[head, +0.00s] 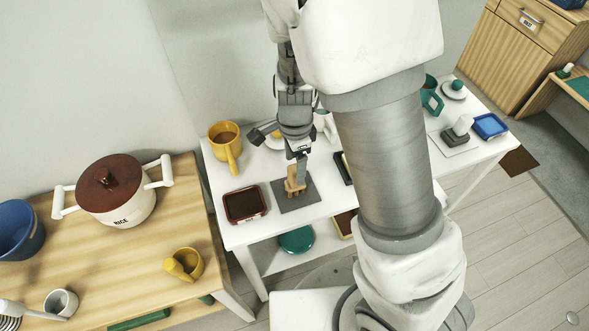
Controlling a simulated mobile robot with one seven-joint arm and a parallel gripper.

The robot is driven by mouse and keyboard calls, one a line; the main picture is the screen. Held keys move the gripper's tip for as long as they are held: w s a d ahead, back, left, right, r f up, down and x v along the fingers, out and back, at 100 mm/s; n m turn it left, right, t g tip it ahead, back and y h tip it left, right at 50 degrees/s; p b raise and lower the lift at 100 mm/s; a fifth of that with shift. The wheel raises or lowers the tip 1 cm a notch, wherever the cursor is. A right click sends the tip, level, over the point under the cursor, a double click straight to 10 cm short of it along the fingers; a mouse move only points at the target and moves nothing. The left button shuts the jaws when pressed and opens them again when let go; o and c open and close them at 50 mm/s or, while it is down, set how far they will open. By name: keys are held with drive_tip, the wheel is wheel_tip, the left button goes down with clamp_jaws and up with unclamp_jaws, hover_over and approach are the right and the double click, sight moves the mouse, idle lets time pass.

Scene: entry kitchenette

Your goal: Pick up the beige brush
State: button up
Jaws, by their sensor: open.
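The beige brush (291,186) stands on a dark grey mat (310,197) on the white table, at the picture's middle. My gripper (299,169) reaches down from above, right at the top of the brush. One finger shows against the brush's upper right side; the other is hard to make out. The jaws are open. Whether they touch the brush cannot be told from this view.
A dark tray (245,205) lies left of the mat, and a yellow mug (225,141) stands behind it. A dark flat item (343,168) lies to the right, partly hidden by my arm. A wooden table (130,255) with a rice pot (113,191) stands left.

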sight(295, 179)
wheel_tip(295, 179, down, 6)
drive_tip(key=shift+s+r+b, duration=0.1)
drive_tip(key=shift+s+b, duration=0.05)
drive_tip(key=shift+b, duration=0.35)
clamp_jaws()
